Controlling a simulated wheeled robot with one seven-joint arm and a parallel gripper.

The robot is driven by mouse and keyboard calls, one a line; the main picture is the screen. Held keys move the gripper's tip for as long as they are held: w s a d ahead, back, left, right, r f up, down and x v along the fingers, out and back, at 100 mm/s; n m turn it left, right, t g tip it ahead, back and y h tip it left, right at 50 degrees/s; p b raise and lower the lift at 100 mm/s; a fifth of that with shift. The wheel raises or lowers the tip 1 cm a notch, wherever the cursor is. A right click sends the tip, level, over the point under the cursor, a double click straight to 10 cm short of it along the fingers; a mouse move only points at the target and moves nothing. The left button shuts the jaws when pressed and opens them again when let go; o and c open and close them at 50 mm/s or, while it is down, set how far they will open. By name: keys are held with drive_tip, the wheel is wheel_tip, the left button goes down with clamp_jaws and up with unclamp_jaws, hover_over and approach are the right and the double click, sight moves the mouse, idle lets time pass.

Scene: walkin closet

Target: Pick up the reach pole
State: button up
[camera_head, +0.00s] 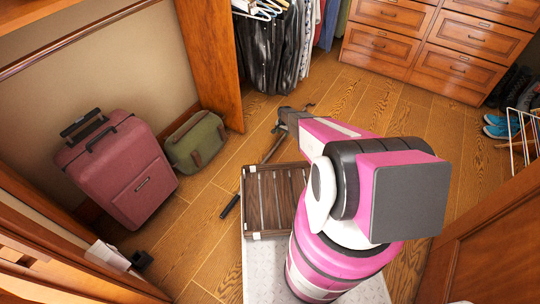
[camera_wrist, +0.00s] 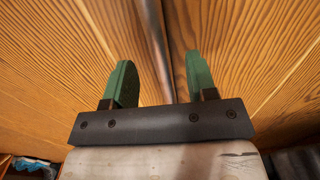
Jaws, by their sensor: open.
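The reach pole (camera_head: 272,150) is a thin dark rod lying on the wood floor, with a black handle (camera_head: 230,207) at its lower left end; its middle is hidden behind a slatted wooden piece. My gripper (camera_head: 292,116) is at the pole's far part, low over the floor, partly hidden by my arm. In the wrist view the two green fingers (camera_wrist: 158,82) are apart, and the grey pole (camera_wrist: 155,45) runs between them, touching neither visibly. I cannot tell how far the fingertips are above the floor.
A slatted wooden piece (camera_head: 247,205) stands in front of the pole. A pink suitcase (camera_head: 125,170) and a green bag (camera_head: 196,142) are at left. Hanging clothes (camera_head: 270,50) and wooden drawers (camera_head: 440,40) are behind. Bare floor lies between.

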sight(283, 136)
wheel_tip(283, 136, down, 4)
drive_tip(key=shift+s+r, duration=0.15)
drive_tip(key=shift+r, duration=0.1)
clamp_jaws()
drive_tip(key=shift+r, duration=0.2)
wheel_tip(283, 136, up, 35)
drive_tip(key=shift+f, duration=0.15)
idle(2.1)
